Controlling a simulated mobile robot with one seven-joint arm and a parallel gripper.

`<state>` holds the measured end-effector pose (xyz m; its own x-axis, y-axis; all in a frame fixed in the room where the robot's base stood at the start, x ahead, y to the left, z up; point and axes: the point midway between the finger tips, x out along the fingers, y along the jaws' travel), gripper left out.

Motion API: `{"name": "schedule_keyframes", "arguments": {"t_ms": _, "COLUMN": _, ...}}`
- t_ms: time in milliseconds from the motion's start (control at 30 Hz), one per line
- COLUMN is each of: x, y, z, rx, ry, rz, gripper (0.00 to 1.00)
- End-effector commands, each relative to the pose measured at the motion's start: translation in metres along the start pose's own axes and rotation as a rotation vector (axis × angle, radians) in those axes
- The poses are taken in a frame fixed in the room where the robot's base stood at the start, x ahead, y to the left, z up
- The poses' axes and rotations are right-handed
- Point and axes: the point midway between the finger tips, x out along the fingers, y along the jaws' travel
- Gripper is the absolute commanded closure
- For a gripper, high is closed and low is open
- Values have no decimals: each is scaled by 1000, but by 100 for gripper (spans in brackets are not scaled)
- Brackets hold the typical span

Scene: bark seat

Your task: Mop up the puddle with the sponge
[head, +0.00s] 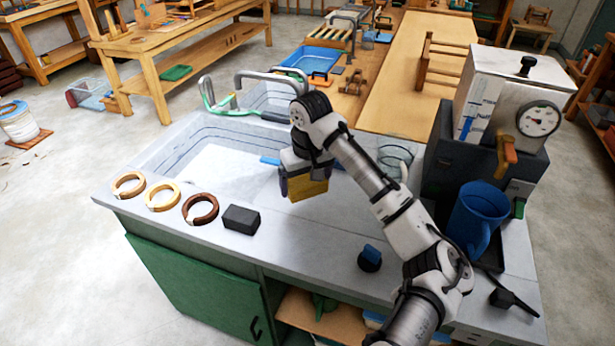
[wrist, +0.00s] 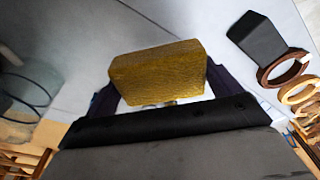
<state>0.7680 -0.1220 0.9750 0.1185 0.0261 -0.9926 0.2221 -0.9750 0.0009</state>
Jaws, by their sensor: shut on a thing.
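A yellow sponge (head: 308,188) is between the fingers of my gripper (head: 304,182), over the grey counter (head: 310,235) near the front right of the sink (head: 205,158). In the wrist view the sponge (wrist: 160,74) fills the space between the two dark fingers of my gripper (wrist: 162,80), which are shut on its sides. I cannot tell whether its underside touches the counter. I cannot make out the puddle clearly in either view; the arm and sponge hide part of the counter.
A black block (head: 241,219) and three rings, dark brown (head: 201,222), tan (head: 161,205) and light wood (head: 129,194), lie on the left. A black knob with a blue top (head: 370,258), a blue mug (head: 478,215) and a gauged boiler (head: 515,95) stand right.

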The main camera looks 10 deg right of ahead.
Motion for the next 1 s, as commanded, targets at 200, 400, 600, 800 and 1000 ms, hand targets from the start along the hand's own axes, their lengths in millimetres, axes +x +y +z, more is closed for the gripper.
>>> {"name": "schedule_keyframes", "arguments": {"t_ms": 200, "x": 0, "y": 0, "z": 0, "rx": 0, "ry": 0, "rz": 0, "gripper": 35}}
{"name": "schedule_keyframes", "arguments": {"t_ms": 400, "x": -10, "y": 0, "z": -2, "rx": 0, "ry": 1, "rz": 0, "gripper": 35}}
{"name": "schedule_keyframes", "arguments": {"t_ms": 600, "x": -30, "y": 0, "z": -4, "rx": -1, "ry": 1, "rz": -1, "gripper": 35}}
{"name": "schedule_keyframes", "arguments": {"t_ms": 800, "x": -47, "y": 0, "z": -6, "rx": 0, "ry": 2, "rz": 0, "gripper": 35}}
{"name": "schedule_keyframes", "arguments": {"t_ms": 1000, "x": -68, "y": 0, "z": -9, "rx": 1, "ry": 1, "rz": 1, "gripper": 35}}
